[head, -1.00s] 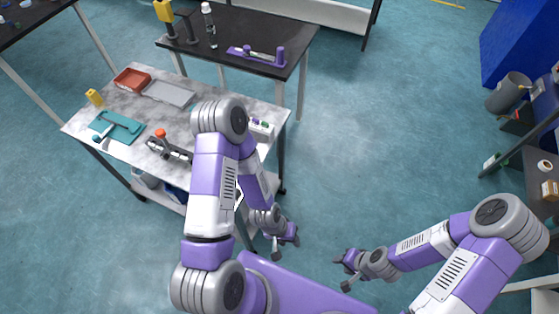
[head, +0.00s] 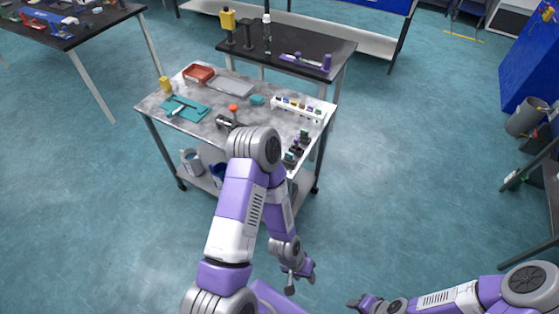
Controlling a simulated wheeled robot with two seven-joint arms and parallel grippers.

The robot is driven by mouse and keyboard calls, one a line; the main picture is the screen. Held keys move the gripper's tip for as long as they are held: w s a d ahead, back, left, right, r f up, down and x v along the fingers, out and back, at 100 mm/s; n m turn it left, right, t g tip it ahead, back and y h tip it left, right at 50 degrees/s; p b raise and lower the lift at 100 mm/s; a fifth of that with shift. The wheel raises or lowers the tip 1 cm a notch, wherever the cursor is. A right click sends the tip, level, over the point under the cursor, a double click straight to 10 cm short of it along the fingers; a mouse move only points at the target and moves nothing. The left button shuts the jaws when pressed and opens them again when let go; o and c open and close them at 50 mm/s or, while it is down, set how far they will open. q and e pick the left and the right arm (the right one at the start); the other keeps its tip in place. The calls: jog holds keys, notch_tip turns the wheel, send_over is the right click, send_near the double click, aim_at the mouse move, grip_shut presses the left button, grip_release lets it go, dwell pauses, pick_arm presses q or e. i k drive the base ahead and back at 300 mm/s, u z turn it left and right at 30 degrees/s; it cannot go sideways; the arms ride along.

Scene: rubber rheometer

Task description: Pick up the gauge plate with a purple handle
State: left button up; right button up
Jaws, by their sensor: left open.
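A white rack (head: 299,108) on the marbled bench holds a row of small pieces with coloured tops, some dark or purple. They are too small for me to tell which one is a gauge plate with a purple handle. My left gripper (head: 300,279) is open and empty, in front of the bench's right end and well away from the rack. My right gripper (head: 358,303) is at the bottom edge, far from the bench. Its fingers are too small to judge.
The marbled bench (head: 150,103) also carries a red tray (head: 198,74), a grey tray (head: 231,87), a teal mat (head: 190,112) and small dark pieces (head: 296,150). Behind it, a black table (head: 285,47) bears a purple device (head: 305,65).

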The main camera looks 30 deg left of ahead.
aim_at(298, 138)
jog(key=z, duration=0.05)
jog(key=k, duration=0.1)
jog(key=u, duration=1.25)
